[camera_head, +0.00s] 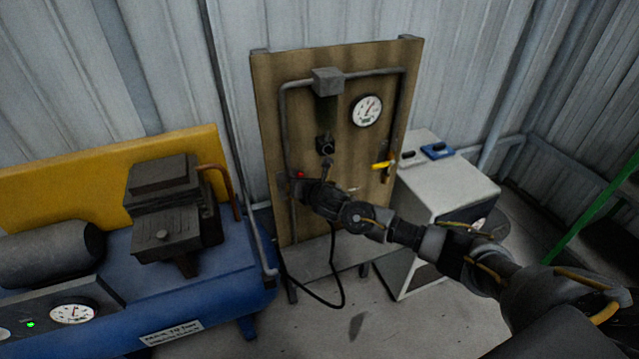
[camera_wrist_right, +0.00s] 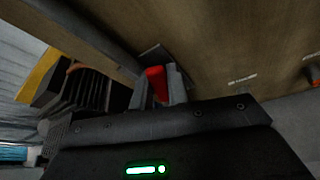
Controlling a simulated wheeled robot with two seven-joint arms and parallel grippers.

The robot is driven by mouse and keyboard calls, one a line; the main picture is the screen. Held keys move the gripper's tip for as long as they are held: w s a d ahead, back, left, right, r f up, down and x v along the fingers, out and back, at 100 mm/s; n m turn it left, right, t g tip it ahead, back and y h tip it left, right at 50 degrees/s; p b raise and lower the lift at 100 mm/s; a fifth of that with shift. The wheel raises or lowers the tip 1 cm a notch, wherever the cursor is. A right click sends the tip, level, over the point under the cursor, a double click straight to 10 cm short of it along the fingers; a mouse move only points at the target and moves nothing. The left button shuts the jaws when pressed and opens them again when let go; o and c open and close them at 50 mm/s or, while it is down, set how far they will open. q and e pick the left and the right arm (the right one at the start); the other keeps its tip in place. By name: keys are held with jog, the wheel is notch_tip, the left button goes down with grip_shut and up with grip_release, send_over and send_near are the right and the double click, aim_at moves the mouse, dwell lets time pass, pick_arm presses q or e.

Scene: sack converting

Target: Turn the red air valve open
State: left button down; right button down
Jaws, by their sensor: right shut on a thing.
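The red air valve (camera_head: 301,174) shows as a small red spot on the left side of the wooden panel (camera_head: 345,105), mostly hidden by my right gripper (camera_head: 297,185). In the right wrist view the red valve handle (camera_wrist_right: 156,83) stands between the two fingers of my right gripper (camera_wrist_right: 160,90), which is shut on it. The handle's exact angle is hard to tell. My left gripper is not in view.
A yellow-handled valve (camera_head: 383,165) and a round gauge (camera_head: 367,110) are on the panel's right side. A blue compressor (camera_head: 190,290) stands at the left. A white cabinet (camera_head: 450,185) stands right of the panel. A black hose (camera_head: 335,285) hangs below.

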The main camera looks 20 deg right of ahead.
jog(key=shift+a+r+n+h+b, duration=0.1)
jog(key=shift+a+n+h+b, duration=0.2)
jog(key=shift+a+n, duration=0.15)
jog(key=shift+a+r+n+h+b, duration=0.1)
jog(key=shift+a+n+h+b, duration=0.5)
jog(key=shift+n, duration=0.35)
jog(key=c, duration=1.4)
grip_release()
jog(key=shift+o, duration=0.2)
